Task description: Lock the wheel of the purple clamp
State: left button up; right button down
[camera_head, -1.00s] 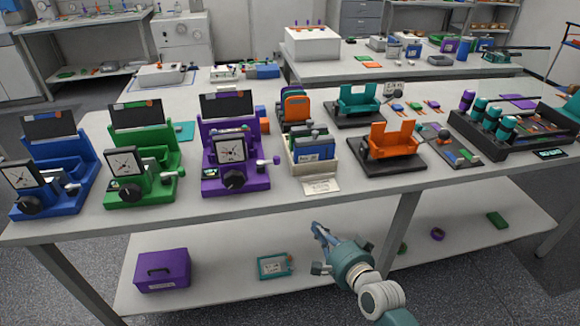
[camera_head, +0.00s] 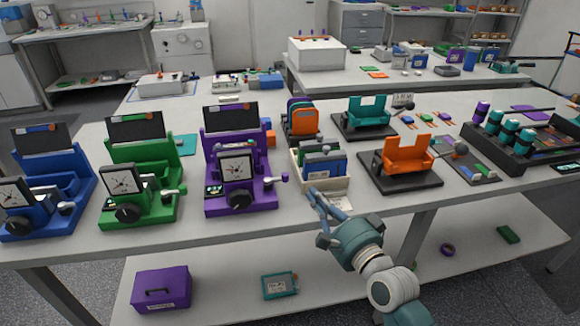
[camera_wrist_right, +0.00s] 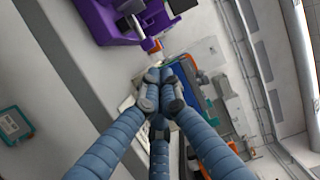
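The purple clamp (camera_head: 246,197) stands on the near table, right of the green and blue ones. It has a dial gauge (camera_head: 236,168) in front, a dark round wheel (camera_head: 240,199) below the dial, and a small side handle with a purple tip (camera_head: 283,178) on its right. In the right wrist view, part of the purple clamp (camera_wrist_right: 100,22) shows at the top, just beyond the fingers. My right gripper (camera_head: 312,194) is right of and below the clamp at the table's front edge, apart from it. Its fingertips (camera_wrist_right: 163,80) meet with nothing visible between them. My left gripper is out of view.
The green clamp (camera_head: 134,213) and blue clamp (camera_head: 35,224) stand to the left. A cream bin (camera_head: 312,178) with cards and an orange fixture (camera_head: 400,160) stand to the right. A purple case (camera_head: 163,289) lies on the lower shelf.

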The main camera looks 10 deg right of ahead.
aim_at(277, 178)
jog(key=shift+w+a+f, duration=0.1)
jog(key=shift+w+a, duration=0.05)
jog(key=shift+w, duration=0.4)
jog(key=shift+s+r, duration=0.2)
jog(key=shift+s, duration=0.1)
jog(key=shift+w, duration=0.15)
jog(key=x, duration=1)
jog(key=shift+f+p, duration=0.1)
jog(key=shift+p, duration=0.3)
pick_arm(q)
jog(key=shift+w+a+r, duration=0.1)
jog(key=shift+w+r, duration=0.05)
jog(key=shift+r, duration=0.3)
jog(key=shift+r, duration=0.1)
